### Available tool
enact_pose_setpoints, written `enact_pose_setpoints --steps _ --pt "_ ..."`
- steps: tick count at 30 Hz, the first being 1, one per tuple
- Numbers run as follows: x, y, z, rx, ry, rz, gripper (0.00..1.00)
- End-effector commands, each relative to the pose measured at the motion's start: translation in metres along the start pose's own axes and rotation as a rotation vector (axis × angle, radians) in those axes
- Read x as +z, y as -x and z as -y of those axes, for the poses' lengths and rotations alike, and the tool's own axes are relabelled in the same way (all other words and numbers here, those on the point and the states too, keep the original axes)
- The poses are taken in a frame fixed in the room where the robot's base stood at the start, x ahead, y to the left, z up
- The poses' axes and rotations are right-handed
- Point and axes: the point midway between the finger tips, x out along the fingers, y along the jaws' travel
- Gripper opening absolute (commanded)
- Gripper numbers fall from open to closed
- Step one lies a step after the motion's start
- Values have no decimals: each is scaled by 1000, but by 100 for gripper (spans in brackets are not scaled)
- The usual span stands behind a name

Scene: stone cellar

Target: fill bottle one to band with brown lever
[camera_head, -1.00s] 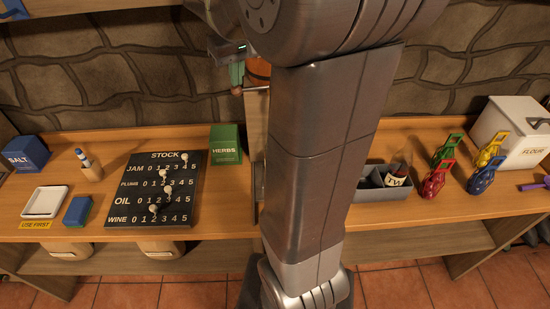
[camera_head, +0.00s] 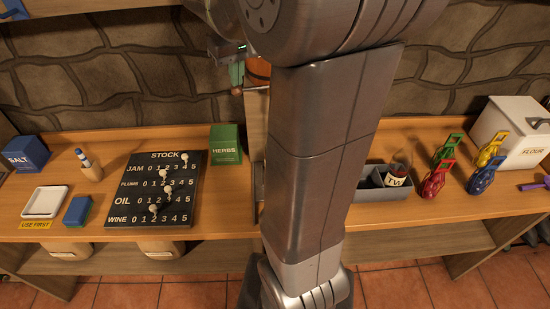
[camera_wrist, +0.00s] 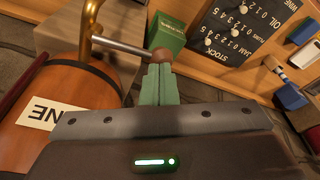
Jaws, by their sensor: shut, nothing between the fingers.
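My gripper (camera_wrist: 160,85) is shut and empty, its green fingertips against or just beside the brown knob of the lever (camera_wrist: 161,55); contact is not certain. The lever's metal rod runs left to a brass tap (camera_wrist: 90,18) by an orange-brown barrel (camera_wrist: 95,85), whose label partly reads "NE". In the head view, my gripper (camera_head: 237,74) is at the upper left of my arm, with the brown knob (camera_head: 237,91) just below it. A bottle labelled "TW" (camera_head: 398,181) stands in a grey divided crate (camera_head: 372,195). Bottle one and the tap's outlet are hidden.
My arm blocks the middle of the head view. A stock board (camera_head: 150,190) and green herbs box (camera_head: 226,146) lie left of it. Coloured clips (camera_head: 485,170) and a flour bin (camera_head: 510,130) stand right. A wooden block (camera_wrist: 65,35) is behind the barrel.

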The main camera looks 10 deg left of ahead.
Motion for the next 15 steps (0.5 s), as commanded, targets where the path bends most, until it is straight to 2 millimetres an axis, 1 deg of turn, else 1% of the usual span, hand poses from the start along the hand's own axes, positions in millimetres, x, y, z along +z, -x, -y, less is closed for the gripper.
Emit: enact_pose_setpoints --steps 8,15 --pt "0 0 0 0 0 1 0" --pt "-1 4 0 0 0 1 0"
